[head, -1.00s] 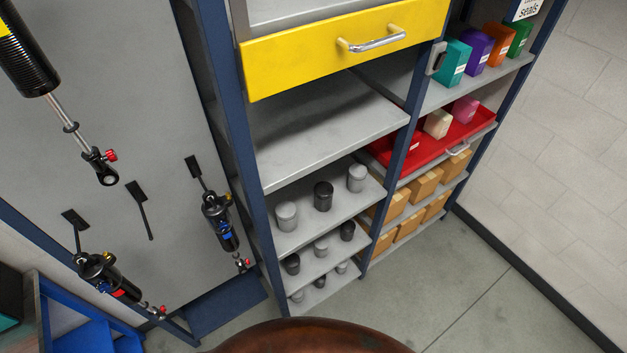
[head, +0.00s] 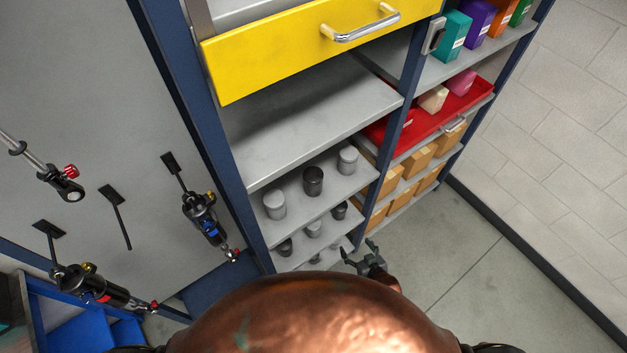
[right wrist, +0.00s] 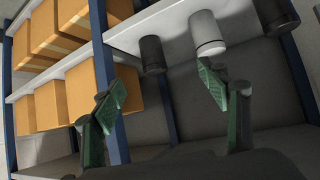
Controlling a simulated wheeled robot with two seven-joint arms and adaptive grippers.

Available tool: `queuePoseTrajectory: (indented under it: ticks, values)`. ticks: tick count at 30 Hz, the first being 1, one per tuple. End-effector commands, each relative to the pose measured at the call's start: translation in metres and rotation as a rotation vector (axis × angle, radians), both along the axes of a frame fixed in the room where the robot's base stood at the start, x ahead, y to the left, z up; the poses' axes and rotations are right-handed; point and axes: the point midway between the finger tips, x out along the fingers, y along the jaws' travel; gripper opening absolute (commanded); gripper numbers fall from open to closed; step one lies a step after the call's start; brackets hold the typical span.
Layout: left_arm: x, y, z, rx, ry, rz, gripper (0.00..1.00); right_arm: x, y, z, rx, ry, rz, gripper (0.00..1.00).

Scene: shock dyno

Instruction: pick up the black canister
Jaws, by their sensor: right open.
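A black canister (head: 313,181) stands upright between two light grey canisters (head: 274,204) (head: 347,160) on a grey shelf (head: 300,211). The shelf below holds another dark canister (head: 340,210), a light one (head: 313,229) and a dark one (head: 284,247). I cannot tell which dark canister is meant. My right gripper (head: 359,253) is open and empty, low in front of the rack's lower shelves. The right wrist view shows its spread fingers (right wrist: 163,90) near a dark canister (right wrist: 152,54) and a light canister (right wrist: 206,33), apparently not holding either. My left gripper is out of view.
A blue upright (head: 388,150) separates the canister shelves from shelves with cardboard boxes (head: 419,162) and a red tray (head: 418,142). A yellow drawer (head: 290,58) is above. Shock absorbers (head: 203,215) hang on the left panel. The floor at right is clear.

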Motion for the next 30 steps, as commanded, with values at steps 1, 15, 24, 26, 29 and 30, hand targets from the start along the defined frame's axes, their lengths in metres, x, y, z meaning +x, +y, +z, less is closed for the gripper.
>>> queuePoseTrajectory:
  ticks: [1,15,24,26,29,30]
  values:
    - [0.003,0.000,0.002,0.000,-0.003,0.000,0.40,0.014,0.011,0.038,0.019,-0.058,0.012,0.68]
    - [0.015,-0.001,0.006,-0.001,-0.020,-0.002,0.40,0.060,0.081,0.245,0.153,-0.421,0.101,0.68]
    - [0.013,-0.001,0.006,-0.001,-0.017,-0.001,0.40,0.073,0.122,0.276,0.219,-0.580,0.151,0.68]
    - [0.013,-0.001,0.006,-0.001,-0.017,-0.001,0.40,0.076,0.127,0.279,0.225,-0.595,0.155,0.68]
    - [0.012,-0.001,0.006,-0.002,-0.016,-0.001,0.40,0.084,0.133,0.281,0.228,-0.602,0.156,0.68]
    - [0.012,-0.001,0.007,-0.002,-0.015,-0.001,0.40,0.089,0.135,0.280,0.228,-0.601,0.156,0.68]
